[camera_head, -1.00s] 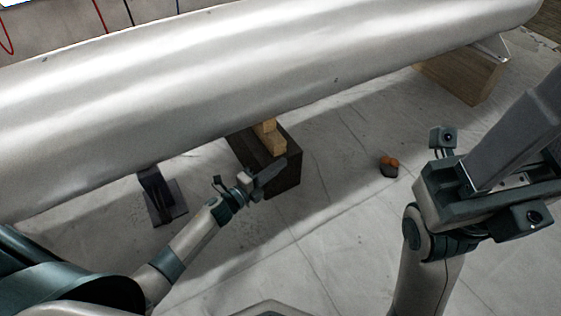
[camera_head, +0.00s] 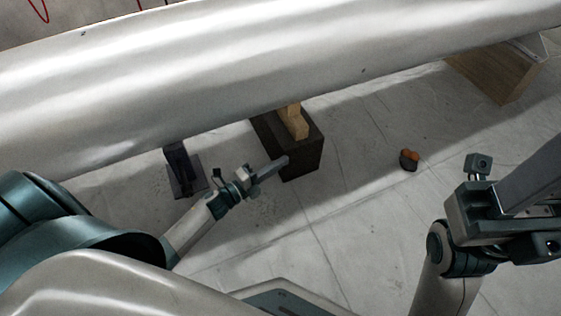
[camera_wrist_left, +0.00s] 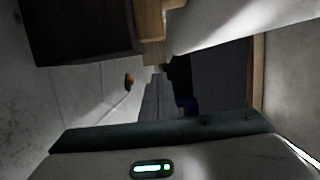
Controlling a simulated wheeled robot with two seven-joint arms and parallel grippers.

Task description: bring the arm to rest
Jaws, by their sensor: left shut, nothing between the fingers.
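My left gripper (camera_head: 272,168) reaches in low from the left, its fingers together and empty. It points at the dark block (camera_head: 302,160) under the large pale cylindrical body; in the head view its tip overlaps the block's near-left side, and I cannot tell if they touch. In the left wrist view the closed fingers (camera_wrist_left: 155,98) show in the middle, with the dark block (camera_wrist_left: 80,30) at top left. My right gripper (camera_head: 530,182) is raised at the right, partly cut off by the frame edge. Its fingertips are out of frame.
The pale cylindrical body (camera_head: 250,70) spans the top. Light wooden pieces (camera_head: 296,122) stand on the dark block. A dark bracket (camera_head: 184,172) stands left, a wooden block (camera_head: 495,75) far right. A small orange and dark object (camera_head: 409,160) lies on the open sheeted floor (camera_head: 350,215).

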